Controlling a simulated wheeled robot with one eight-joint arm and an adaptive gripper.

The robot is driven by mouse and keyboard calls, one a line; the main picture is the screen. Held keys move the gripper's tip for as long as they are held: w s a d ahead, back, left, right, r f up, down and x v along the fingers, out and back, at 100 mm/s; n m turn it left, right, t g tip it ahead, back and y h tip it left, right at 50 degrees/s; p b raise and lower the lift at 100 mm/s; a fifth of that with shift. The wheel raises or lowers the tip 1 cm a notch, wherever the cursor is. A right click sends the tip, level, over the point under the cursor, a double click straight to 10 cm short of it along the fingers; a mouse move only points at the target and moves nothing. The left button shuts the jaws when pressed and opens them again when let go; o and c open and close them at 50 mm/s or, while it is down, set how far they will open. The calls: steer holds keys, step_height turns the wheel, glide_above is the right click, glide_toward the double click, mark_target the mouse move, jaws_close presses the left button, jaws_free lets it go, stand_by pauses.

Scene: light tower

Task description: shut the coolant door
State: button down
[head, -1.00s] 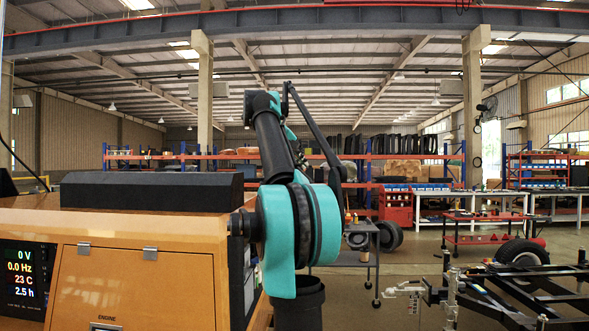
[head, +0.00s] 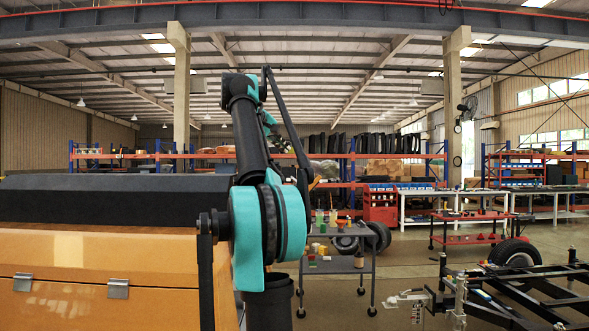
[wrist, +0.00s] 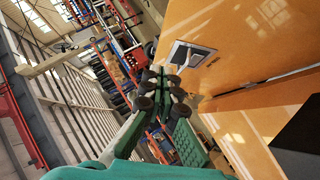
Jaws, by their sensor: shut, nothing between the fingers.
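My gripper (wrist: 160,95) is in the middle of the wrist view, with green fingers and dark round joints. It is shut and empty. To its right is an orange panel (wrist: 235,35) with a dark recessed latch (wrist: 192,55) and a silver handle. A second orange surface (wrist: 250,135) lies below it, along a seam with a thin dark gap. The two surfaces seem to meet at an angle; I cannot tell for sure which is the coolant door. The fingertips appear close to the panel's edge, but contact cannot be told. In the head view, my arm hides the machine's right end.
The orange light-tower body (head: 100,250) fills the left of the head view, with a black top (head: 110,195) and silver hinges (head: 118,288). A grey cart (head: 338,263) stands beyond my arm. A black trailer frame (head: 530,300) is at the lower right. Open floor lies between.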

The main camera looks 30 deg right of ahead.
steer(key=x, duration=0.8)
steer(key=s+x, duration=0.1)
steer(key=x, duration=0.3)
steer(key=shift+d+f, duration=0.1)
steer(key=shift+f, duration=0.4)
steer(key=shift+s+d+f, duration=0.2)
steer(key=shift+d+f, duration=0.15)
steer(key=shift+f, duration=0.05)
